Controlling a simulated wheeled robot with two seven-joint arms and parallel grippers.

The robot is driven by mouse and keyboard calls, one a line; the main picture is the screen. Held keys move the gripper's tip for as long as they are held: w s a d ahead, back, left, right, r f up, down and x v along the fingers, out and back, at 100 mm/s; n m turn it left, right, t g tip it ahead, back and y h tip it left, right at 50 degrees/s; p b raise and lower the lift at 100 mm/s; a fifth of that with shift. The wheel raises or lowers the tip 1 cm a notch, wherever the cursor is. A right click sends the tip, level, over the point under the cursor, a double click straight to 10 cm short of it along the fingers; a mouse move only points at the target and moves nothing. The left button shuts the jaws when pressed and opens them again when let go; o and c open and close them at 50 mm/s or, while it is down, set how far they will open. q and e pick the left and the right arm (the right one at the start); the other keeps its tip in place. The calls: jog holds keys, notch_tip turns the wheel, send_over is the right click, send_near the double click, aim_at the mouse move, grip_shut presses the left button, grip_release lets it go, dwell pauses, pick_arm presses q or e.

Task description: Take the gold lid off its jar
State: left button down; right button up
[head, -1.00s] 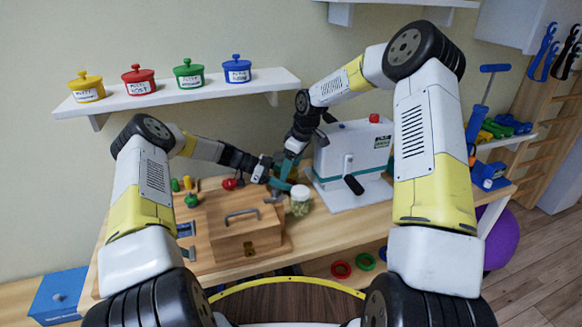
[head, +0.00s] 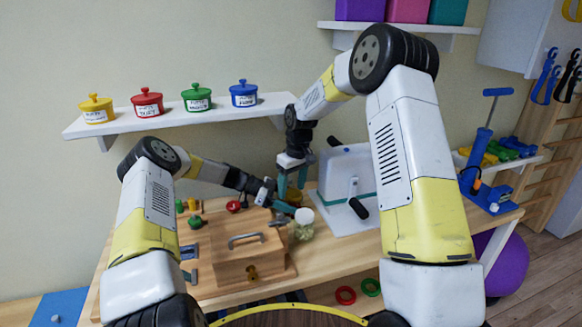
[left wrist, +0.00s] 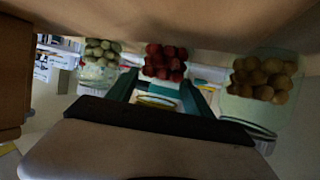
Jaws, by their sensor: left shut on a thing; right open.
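A glass jar with red balls (left wrist: 165,62) stands between the teal fingers of my left gripper (left wrist: 160,92) in the left wrist view, which looks upside down. A gold ring-like edge (left wrist: 158,100) shows at its lid end. My left gripper (head: 290,208) is shut on this jar from the left in the head view; the jar is mostly hidden there. The gold lid (head: 295,197) shows as a small gold patch by the fingers. My right gripper (head: 291,184) is open, fingers pointing down, just above the lid. Whether it touches the lid cannot be told.
A jar with a pale lid (head: 304,224) and green contents stands close in front; a jar of yellow balls (left wrist: 263,78) is close too. A wooden box (head: 238,262) with a handle fills the table front. A white machine (head: 345,190) stands to the right.

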jog(key=m, duration=0.2)
jog(key=m+t+h, duration=0.2)
jog(key=m, duration=0.6)
send_near(293, 194)
notch_tip(293, 194, up, 3)
jog(key=m, duration=0.1)
jog(key=x, duration=1.1)
jog(key=shift+s, duration=0.2)
jog(key=c, duration=1.3)
jog(key=shift+d+n+y, duration=0.15)
jog(key=shift+n+y, duration=0.15)
jog(key=shift+n, duration=0.8)
jog(key=shift+c, duration=0.2)
jog(key=shift+s+f, duration=0.1)
